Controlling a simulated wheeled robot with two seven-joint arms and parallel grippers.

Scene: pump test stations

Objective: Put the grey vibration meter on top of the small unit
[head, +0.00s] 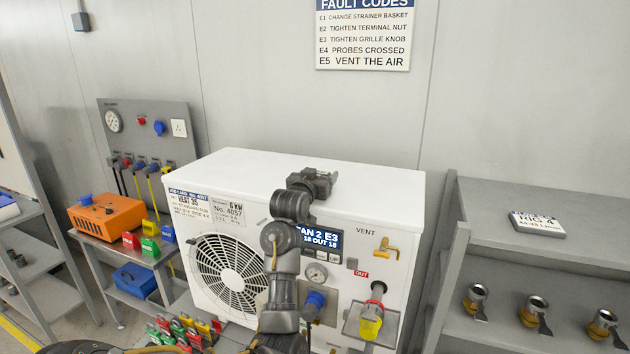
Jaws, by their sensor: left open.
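A large white pump unit (230,180) stands in the middle, with a fan grille on its left and a lit display, gauge and taps on its right. Its label reads 6 kW, and I cannot tell if it is the small unit. My left arm rises in front of it. My left gripper (318,182) is open over the front part of the unit's white top; whether it touches the top is unclear. I cannot pick out the grey vibration meter as a separate thing. My right gripper is not in view.
An orange case (107,217) and coloured blocks sit on a left bench. The unit's top is mostly clear.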

